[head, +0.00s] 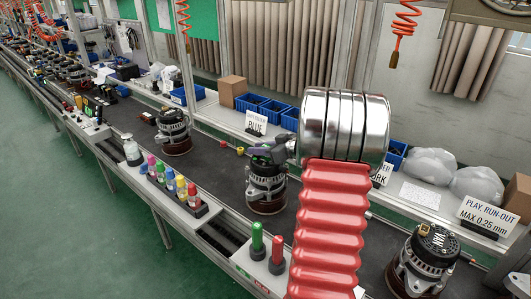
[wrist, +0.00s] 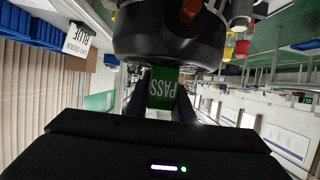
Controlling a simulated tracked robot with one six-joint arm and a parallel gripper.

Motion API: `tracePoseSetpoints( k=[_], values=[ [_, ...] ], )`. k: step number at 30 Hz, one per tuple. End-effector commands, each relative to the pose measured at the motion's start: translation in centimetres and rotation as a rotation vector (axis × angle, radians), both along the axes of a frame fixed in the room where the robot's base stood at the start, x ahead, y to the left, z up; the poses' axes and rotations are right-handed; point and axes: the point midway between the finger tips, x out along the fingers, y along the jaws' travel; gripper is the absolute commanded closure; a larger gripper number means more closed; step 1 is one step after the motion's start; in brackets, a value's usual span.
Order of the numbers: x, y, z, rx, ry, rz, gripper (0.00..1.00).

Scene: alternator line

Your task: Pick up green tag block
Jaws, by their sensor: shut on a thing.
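The green tag block (wrist: 163,88), printed with the word PASS, sits between the two dark fingers of my gripper (wrist: 172,100) in the wrist view. The fingers are shut on it. A dark round body, an alternator (wrist: 165,35), is close beyond the block in that view; I cannot tell whether they touch. In the head view my gripper (head: 272,152) is at the top of an alternator (head: 266,190) on the dark conveyor, below and left of my silver wrist. The block is hard to make out there.
Other alternators stand on the conveyor at left (head: 173,130) and front right (head: 424,258). A rack of coloured bottles (head: 175,185) and a green and a red marker (head: 257,238) line the near edge. Blue bins (head: 270,110) and sign cards (head: 256,122) stand behind.

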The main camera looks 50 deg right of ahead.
Motion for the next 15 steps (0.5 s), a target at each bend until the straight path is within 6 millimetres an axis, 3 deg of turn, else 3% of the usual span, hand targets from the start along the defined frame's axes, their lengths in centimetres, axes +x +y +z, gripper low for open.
tracePoseSetpoints(
  k=[8, 15],
  values=[
    [0.0, 0.0, 1.0, -0.001, -0.001, 0.000, 1.00],
    [0.0, 0.0, 4.7, -0.004, -0.002, 0.000, 1.00]
  ],
)
